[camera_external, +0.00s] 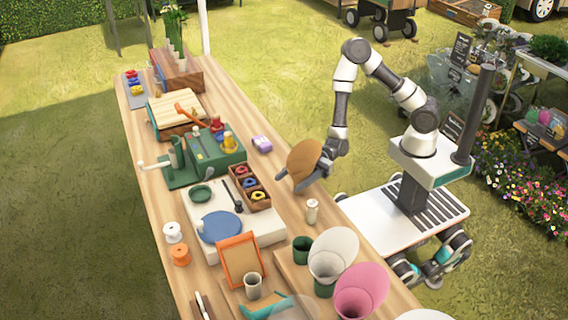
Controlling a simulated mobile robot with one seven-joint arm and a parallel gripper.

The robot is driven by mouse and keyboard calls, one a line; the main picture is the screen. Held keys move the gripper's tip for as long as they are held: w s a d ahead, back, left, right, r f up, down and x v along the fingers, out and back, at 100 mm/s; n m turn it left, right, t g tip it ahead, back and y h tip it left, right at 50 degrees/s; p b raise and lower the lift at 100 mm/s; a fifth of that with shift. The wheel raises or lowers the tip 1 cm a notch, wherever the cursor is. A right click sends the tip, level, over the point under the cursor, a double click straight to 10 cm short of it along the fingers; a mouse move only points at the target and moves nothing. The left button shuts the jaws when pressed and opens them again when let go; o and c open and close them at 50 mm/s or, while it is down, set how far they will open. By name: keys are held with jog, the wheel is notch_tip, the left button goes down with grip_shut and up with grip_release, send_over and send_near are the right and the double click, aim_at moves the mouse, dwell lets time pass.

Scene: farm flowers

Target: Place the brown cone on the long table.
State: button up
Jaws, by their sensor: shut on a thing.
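The brown cone (303,160) is held in my gripper (300,180) near the right edge of the long table (291,208). The cone looks tilted, with its rounded brown side facing the camera. My gripper is shut on it, and its fingers show below and to the right of the cone. The cone appears at or just above the tabletop; I cannot tell whether it touches the wood.
Near the cone are a purple item (262,144), a small white bottle (312,211) and a wooden box of colored rings (247,187). A green machine (205,155) stands to the left. White (333,252) and pink (361,290) cones stand at the front. Bare wood surrounds the purple item.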

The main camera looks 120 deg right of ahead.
aim_at(306, 169)
jog(key=shift+f, duration=0.2)
jog(key=o, duration=1)
jog(key=shift+o, duration=0.2)
jog(key=shift+r, duration=0.1)
jog(key=shift+r, duration=0.2)
jog(key=p+v, duration=0.1)
jog(key=v, duration=1.1)
jog(key=shift+f, duration=0.1)
